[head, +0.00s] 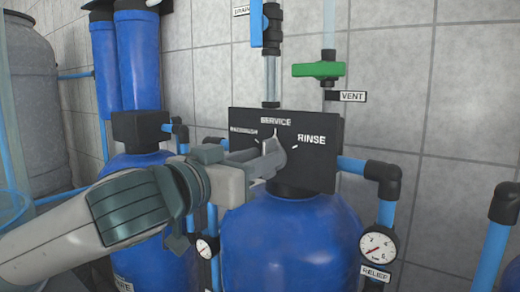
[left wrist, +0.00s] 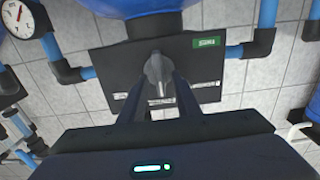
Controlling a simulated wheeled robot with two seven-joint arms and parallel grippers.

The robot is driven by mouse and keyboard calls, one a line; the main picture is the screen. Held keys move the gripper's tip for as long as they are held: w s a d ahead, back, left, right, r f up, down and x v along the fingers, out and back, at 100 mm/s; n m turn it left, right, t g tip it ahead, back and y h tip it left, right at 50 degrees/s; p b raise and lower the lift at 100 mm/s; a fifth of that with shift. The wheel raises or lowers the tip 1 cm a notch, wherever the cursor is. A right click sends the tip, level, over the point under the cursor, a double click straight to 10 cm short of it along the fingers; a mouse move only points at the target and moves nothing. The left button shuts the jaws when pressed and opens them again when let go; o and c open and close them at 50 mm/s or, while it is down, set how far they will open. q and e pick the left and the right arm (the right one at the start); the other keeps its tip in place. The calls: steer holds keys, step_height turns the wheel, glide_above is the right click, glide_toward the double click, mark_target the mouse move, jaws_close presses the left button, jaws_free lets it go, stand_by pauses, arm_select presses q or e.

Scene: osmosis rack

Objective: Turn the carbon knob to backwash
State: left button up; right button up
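The carbon knob (head: 275,157) is a grey pointer knob on a black panel (head: 316,172) above a blue tank. The panel carries the labels SERVICE at the top, RINSE at the right and a partly covered BACKWASH at the left. The knob points roughly toward SERVICE. My left gripper (head: 258,163) reaches in from the left, right at the knob. In the left wrist view, the knob (left wrist: 157,70) lies between the two spread fingers (left wrist: 159,92), with some gap showing beside it. Whether a finger touches it is unclear. My right gripper is not in view.
A green vent valve (head: 318,70) and a blue-handled drain valve (head: 271,22) are above the panel. A black elbow pipe (head: 382,175) and a relief gauge (head: 377,246) stand at the right. Another blue tank (head: 150,190) stands at the left, by a tiled wall.

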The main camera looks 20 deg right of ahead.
arm_select(q)
steer(key=shift+w+d, duration=0.15)
steer(key=shift+d, duration=0.05)
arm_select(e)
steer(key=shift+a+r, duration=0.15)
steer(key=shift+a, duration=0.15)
arm_select(q)
jaws_close()
